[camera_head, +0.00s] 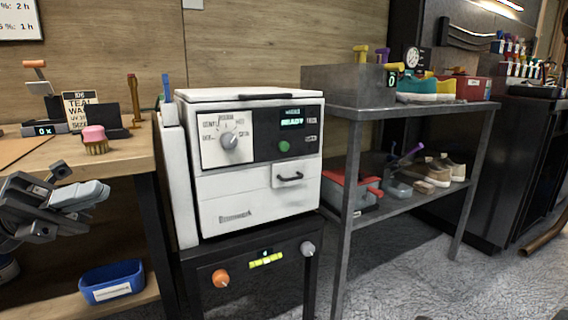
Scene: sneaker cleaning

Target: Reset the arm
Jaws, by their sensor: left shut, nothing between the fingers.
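My left gripper (76,193) comes in at the left edge, in front of the wooden workbench (28,178). It is shut and empty, with its light grey fingers pointing right. It is apart from the brush and the machine. A pink-topped brush (95,139) stands on the bench above and behind it. My right gripper is not in view.
A white machine (250,185) with a dial and a lit display stands on a black stand right of the bench. A blue bin (112,284) sits on the shelf below my left gripper. A grey metal table (410,110) with shoes stands at right. Floor is open at lower right.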

